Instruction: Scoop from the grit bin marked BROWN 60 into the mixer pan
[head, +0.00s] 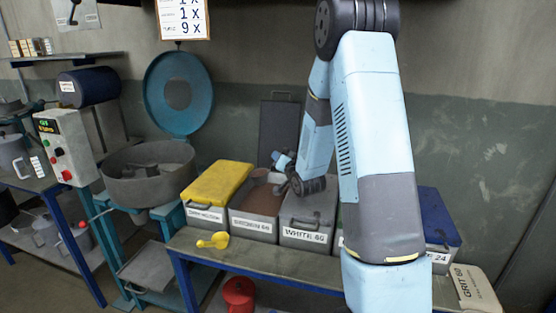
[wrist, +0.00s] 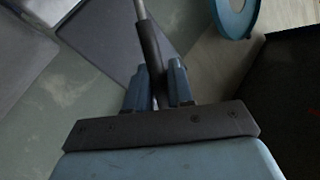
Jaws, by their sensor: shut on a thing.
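The grit bin (head: 254,226) with its lid off stands in the bench row, with brown grit (head: 258,200) inside; its label is blurred but looks like BROWN 60. The round grey mixer pan (head: 146,195) stands to its left on a blue frame, with grey parts inside. My gripper (head: 284,162) is over the back right of the open bin. In the wrist view it (wrist: 158,85) is shut on a dark handle (wrist: 150,48) with a metal rod at its far end. The tool's working end is not clear in either view.
A yellow-lidded bin (head: 217,183) is left of the open bin; the WHITE 60 bin (head: 307,215) is right of it. A dark panel (head: 278,130) leans behind. A control box (head: 66,145) stands left of the pan.

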